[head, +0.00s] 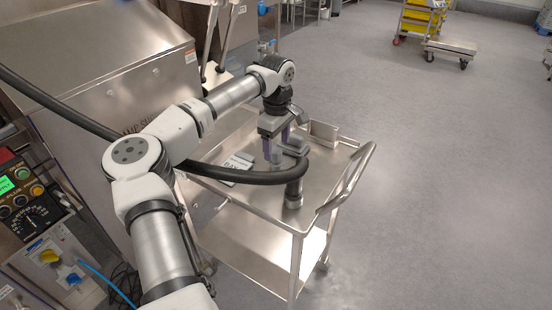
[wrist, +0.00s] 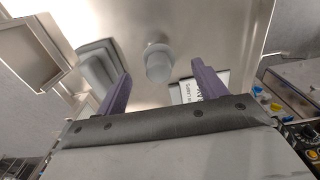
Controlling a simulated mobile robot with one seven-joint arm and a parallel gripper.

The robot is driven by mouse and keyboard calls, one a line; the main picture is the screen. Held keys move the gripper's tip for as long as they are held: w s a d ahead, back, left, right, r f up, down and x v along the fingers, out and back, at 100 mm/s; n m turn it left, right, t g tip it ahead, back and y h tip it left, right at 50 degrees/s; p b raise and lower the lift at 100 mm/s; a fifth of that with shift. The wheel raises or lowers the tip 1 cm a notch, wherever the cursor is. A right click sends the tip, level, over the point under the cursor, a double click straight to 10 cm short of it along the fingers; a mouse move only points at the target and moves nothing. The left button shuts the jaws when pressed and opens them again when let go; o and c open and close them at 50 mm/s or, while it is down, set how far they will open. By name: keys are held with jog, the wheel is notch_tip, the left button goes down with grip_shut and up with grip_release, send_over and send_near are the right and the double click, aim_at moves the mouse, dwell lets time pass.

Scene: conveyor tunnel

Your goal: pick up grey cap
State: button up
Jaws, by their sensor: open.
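A printed card (head: 237,163) lies on the cart left of my gripper. A small open steel bin (head: 322,131) stands at the cart's far right. The cart has a raised rim and a handle (head: 347,178). A black hose (head: 240,177) crosses just above the cylinder.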

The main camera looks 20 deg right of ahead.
aim_at(276, 159)
jog(key=shift+w+f+p, duration=0.2)
jog(key=shift+f+p, duration=0.75)
jog(key=shift+f, duration=2.35)
jog(key=c, duration=1.1)
jog(key=shift+o, duration=0.2)
jog(key=shift+r, duration=0.15)
notch_tip(276, 159, up, 20)
jog(key=b, duration=0.2)
jog(key=shift+b, duration=0.4)
jog(key=o, duration=0.4)
jog(key=c, duration=0.8)
